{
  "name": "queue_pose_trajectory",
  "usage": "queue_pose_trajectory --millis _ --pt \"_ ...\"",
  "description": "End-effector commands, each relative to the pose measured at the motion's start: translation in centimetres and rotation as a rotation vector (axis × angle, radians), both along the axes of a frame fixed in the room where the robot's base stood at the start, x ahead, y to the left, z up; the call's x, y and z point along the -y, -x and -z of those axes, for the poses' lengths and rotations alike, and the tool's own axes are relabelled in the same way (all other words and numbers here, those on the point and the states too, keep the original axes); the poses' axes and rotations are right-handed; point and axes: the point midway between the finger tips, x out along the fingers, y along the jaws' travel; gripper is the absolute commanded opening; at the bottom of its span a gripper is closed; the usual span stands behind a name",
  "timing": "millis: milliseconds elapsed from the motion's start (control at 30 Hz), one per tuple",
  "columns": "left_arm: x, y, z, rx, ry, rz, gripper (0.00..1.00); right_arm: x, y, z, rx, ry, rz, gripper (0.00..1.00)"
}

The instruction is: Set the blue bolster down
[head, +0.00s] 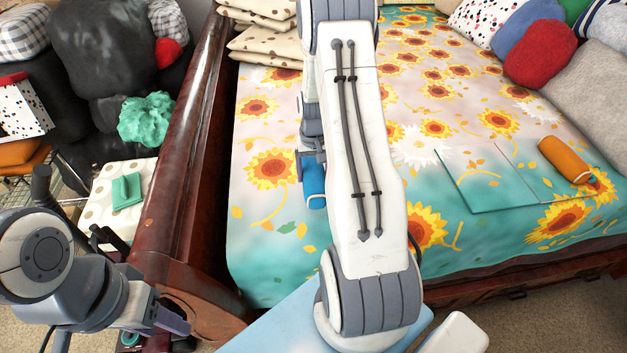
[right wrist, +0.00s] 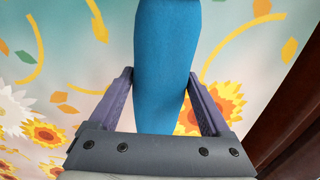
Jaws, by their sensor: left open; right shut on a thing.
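The blue bolster (head: 315,187) is over the left part of the sunflower bedspread (head: 262,130), mostly hidden behind my right arm in the head view. In the right wrist view the bolster (right wrist: 165,65) stands lengthwise between the two purple fingers of my right gripper (right wrist: 162,95), which is shut on it. My right gripper also shows in the head view (head: 312,160). I cannot tell whether the bolster touches the bedspread. My left gripper (head: 172,320) is open and empty, low at the left, outside the bed's dark wooden side.
An orange bolster (head: 565,160) lies on the bed's right part, beside a flat sunflower-print panel (head: 487,178). Cushions, including a red one (head: 540,53), crowd the upper right. The dark wooden sleigh end (head: 185,150) rises along the left. A dotted stand (head: 105,190) holds a green item.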

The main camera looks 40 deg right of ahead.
Motion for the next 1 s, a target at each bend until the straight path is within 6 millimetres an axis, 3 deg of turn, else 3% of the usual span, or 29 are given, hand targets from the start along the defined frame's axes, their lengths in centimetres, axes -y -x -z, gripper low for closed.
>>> queue_pose_trajectory --millis 300,700,733,767,1000 --pt "0.0 0.0 -0.8 0.0 0.0 0.0 0.5 -0.2 -0.1 3.8 -0.002 -0.001 -0.002 0.21" --pt "0.0 0.0 -0.4 0.0 0.0 0.0 0.5 -0.1 -0.1 4.5 0.0 0.0 -0.001 0.21" --pt "0.0 0.0 -0.5 0.0 0.0 0.0 0.5 -0.1 -0.1 4.4 0.0 0.0 -0.001 0.93" --pt "0.0 0.0 -0.5 0.0 0.0 0.0 0.5 -0.1 -0.1 4.3 0.0 0.0 -0.001 1.0" --pt "0.0 0.0 -0.6 0.0 0.0 0.0 0.5 -0.1 -0.1 4.2 0.0 0.0 -0.001 1.0"
